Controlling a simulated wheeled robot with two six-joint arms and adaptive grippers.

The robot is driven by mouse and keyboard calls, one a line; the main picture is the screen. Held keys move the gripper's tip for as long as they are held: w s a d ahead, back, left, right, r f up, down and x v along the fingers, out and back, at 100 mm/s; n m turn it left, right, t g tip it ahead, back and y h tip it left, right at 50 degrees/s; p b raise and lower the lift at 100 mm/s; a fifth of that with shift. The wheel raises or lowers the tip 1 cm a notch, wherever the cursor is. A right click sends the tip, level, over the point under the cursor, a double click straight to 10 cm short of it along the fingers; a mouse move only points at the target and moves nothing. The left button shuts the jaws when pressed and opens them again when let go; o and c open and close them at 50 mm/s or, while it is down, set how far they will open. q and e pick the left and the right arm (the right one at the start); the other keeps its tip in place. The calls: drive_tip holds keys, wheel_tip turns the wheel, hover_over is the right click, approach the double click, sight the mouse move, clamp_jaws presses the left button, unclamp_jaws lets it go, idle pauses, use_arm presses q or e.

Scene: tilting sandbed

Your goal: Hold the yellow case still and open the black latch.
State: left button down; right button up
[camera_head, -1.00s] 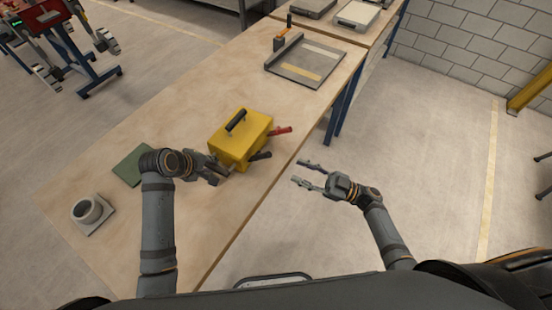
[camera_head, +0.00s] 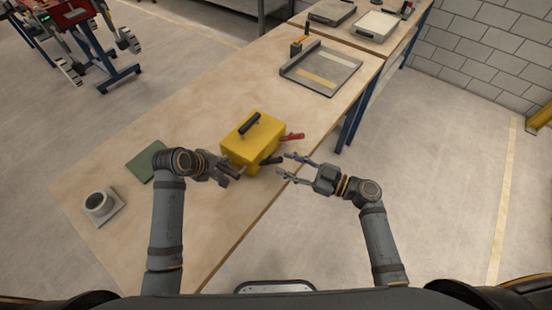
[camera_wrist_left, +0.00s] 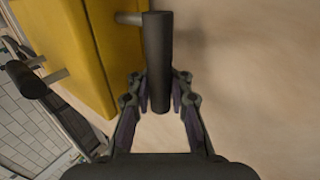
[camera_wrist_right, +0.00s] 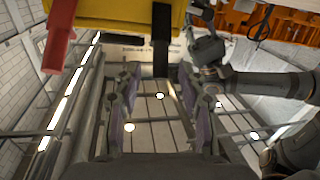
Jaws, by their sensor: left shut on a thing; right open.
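The yellow case (camera_head: 240,152) stands upright on the wooden bench. My left gripper (camera_wrist_left: 159,92) is shut on a dark cylindrical bar (camera_wrist_left: 158,45) on a metal stem at the case's side. The black latch (camera_head: 271,160) sticks out from the case's right side; in the right wrist view it shows as a dark bar (camera_wrist_right: 161,50). My right gripper (camera_head: 284,165) is open and empty, its fingertips just short of the latch, which appears between them in the right wrist view. I cannot tell whether they touch it.
A red lever (camera_head: 293,137) sticks out beside the black latch. A black carry handle (camera_head: 249,123) tops the case. A green pad (camera_head: 147,161) and a grey ring-shaped fixture (camera_head: 101,205) lie to the left. The bench edge runs under my right gripper.

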sight(276, 160)
drive_tip(key=x, duration=0.4)
clamp_jaws()
idle(0.4)
